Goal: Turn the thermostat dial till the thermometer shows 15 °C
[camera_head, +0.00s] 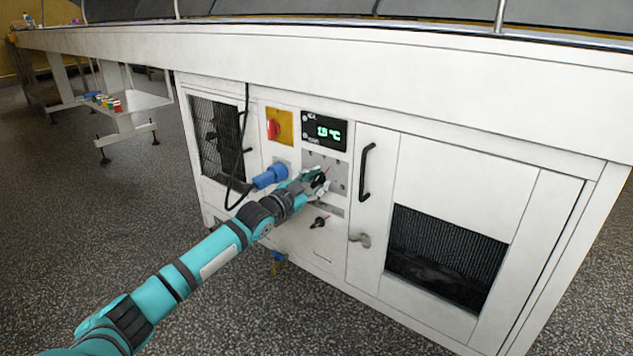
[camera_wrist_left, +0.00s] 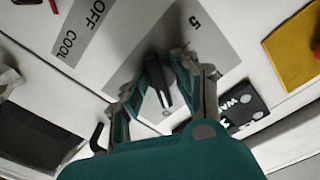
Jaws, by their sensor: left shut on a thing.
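The thermostat dial, a dark knob (camera_wrist_left: 157,82) on a grey plate (camera_wrist_left: 218,45), sits between the fingers of my left gripper (camera_wrist_left: 158,90) in the left wrist view. The gripper is shut on it. A "5" shows on the plate. In the head view my left gripper (camera_head: 318,181) reaches the dial on the white cabinet front and mostly hides it. The green thermometer display (camera_head: 325,132) is above it; it shows a two-digit °C value starting with 1, the second digit is hard to read. My right gripper is not in view.
A second black knob (camera_head: 320,222) is below; an OFF/COOL label (camera_wrist_left: 82,28) shows in the wrist view. A red switch on yellow (camera_head: 279,127), a blue plug (camera_head: 269,176) with a cable, and a black door handle (camera_head: 366,172) are close by.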

